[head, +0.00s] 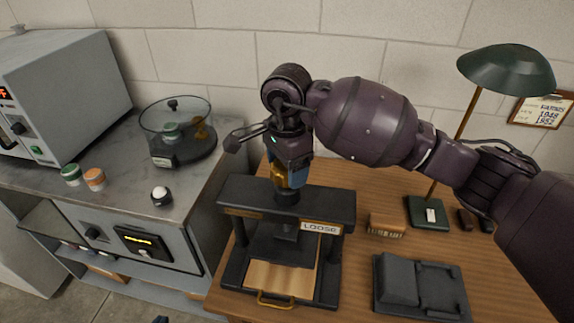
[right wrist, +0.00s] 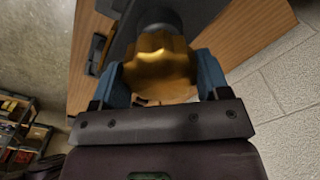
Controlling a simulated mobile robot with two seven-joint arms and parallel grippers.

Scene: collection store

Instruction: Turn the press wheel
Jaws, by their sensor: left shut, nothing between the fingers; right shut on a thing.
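The black press (head: 345,215) stands on the wooden desk, with a sign reading LOOSE on its crossbeam. Its brass press wheel (head: 285,179) sits on top of the screw, partly hidden by my right gripper (head: 290,178). In the right wrist view the lobed wheel (right wrist: 160,65) lies between the two blue fingers of my right gripper (right wrist: 165,78), which is shut on it from above.
A wooden board with a brass handle (head: 275,301) lies in the press base. Right of it are a small brown block (head: 387,225), a dark grey device (head: 420,288) and a green lamp (head: 505,68). The bench at left holds a glass-domed dish (head: 178,145) and small jars (head: 94,179).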

